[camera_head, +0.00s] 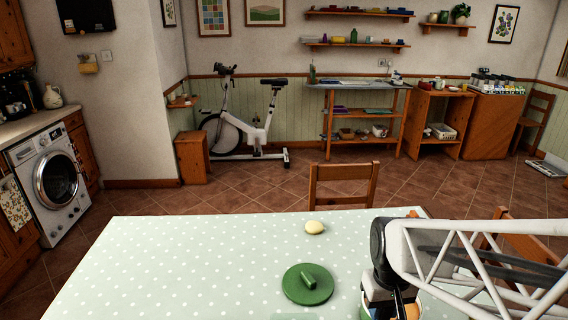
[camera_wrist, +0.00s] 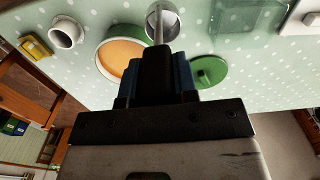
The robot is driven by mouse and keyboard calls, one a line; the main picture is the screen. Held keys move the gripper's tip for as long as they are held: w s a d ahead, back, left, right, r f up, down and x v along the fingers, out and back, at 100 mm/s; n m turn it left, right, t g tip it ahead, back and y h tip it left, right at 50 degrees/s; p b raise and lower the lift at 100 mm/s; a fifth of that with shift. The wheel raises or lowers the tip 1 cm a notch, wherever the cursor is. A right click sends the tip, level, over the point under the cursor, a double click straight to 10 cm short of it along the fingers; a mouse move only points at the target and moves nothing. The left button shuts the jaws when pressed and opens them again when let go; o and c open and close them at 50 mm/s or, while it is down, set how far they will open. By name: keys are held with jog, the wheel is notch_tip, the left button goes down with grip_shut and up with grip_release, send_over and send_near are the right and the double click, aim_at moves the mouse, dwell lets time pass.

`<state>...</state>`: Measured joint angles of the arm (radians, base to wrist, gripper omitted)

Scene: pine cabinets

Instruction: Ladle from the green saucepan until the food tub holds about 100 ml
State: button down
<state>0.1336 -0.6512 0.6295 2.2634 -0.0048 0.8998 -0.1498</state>
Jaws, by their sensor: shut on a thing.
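The green saucepan (camera_wrist: 105,62) holds an orange-brown food (camera_wrist: 124,52); in the head view only a sliver of it shows below my wrist at the bottom edge. My gripper (camera_wrist: 158,52) is shut on the ladle handle. The metallic ladle bowl (camera_wrist: 162,18) shows beyond the fingers, beside the saucepan's right rim in the wrist view; I cannot tell its height or what it holds. A clear tub (camera_wrist: 248,16), seemingly the food tub, stands to the right, cut by the top edge. Its contents cannot be made out. The green lid (camera_head: 308,284) lies on the table, also in the wrist view (camera_wrist: 209,73).
A pale yellow rounded thing (camera_head: 315,227) lies near the far edge of the dotted tablecloth (camera_head: 180,265). In the wrist view, a white mug (camera_wrist: 66,32), a yellow item (camera_wrist: 36,46) and a white object (camera_wrist: 303,16) stand around. The table's left side is clear.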

jog(key=w+d+r, duration=0.7)
jog(key=w+d, duration=0.3)
jog(key=w, duration=0.2)
jog(key=shift+d, duration=0.4)
jog(key=shift+w+f, duration=0.1)
jog(key=shift+f, duration=0.05)
dwell(0.3)
notch_tip(320, 180, down, 7)
dwell(1.0)
jog(key=shift+f, duration=1.2)
jog(key=shift+f, duration=1.1)
dwell(1.5)
